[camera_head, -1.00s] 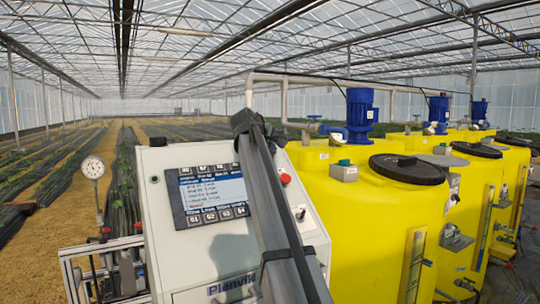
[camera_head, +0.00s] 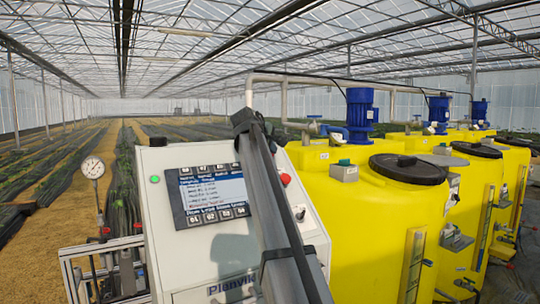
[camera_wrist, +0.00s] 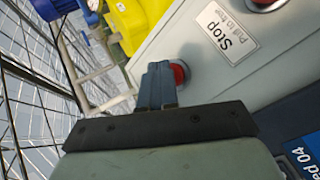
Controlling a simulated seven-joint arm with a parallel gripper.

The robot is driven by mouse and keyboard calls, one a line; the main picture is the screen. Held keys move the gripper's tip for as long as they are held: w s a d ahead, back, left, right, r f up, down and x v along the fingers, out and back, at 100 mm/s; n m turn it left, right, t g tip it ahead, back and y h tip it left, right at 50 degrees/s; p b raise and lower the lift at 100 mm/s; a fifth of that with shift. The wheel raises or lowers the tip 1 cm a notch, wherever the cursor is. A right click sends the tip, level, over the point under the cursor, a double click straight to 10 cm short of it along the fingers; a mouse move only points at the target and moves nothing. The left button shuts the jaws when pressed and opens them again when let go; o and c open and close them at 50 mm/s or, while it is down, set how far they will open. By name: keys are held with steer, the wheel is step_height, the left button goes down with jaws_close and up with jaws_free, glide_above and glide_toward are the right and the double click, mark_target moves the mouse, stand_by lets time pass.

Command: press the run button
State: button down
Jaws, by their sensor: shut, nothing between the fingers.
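My gripper (camera_wrist: 160,85) is shut and empty in the wrist view, its fingertips against or just in front of a round red part (camera_wrist: 180,73) on the grey panel face. The fingers cover much of that part, and I cannot tell whether they touch it. A label reading "Stop" (camera_wrist: 225,33) sits to its right. No label reading "run" is legible, so I cannot identify the run button. In the head view the control box (camera_head: 180,260) stands behind my arm, with a green lamp (camera_head: 154,179) lit on its left and a red button (camera_head: 285,179) on its right.
Another red button (camera_wrist: 262,3) is cut off at the top of the wrist view. The box has a screen (camera_head: 212,190) with keys. Yellow tanks (camera_head: 350,215) stand close on the right. A pressure gauge (camera_head: 93,168) stands left of the box.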

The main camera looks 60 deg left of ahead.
steer(key=shift+d+r, duration=0.3)
steer(key=shift+r, duration=0.05)
steer(key=d+r, duration=0.3)
steer(key=shift+d+r, duration=0.15)
steer(key=shift+r, duration=0.15)
stand_by(0.5)
stand_by(0.6)
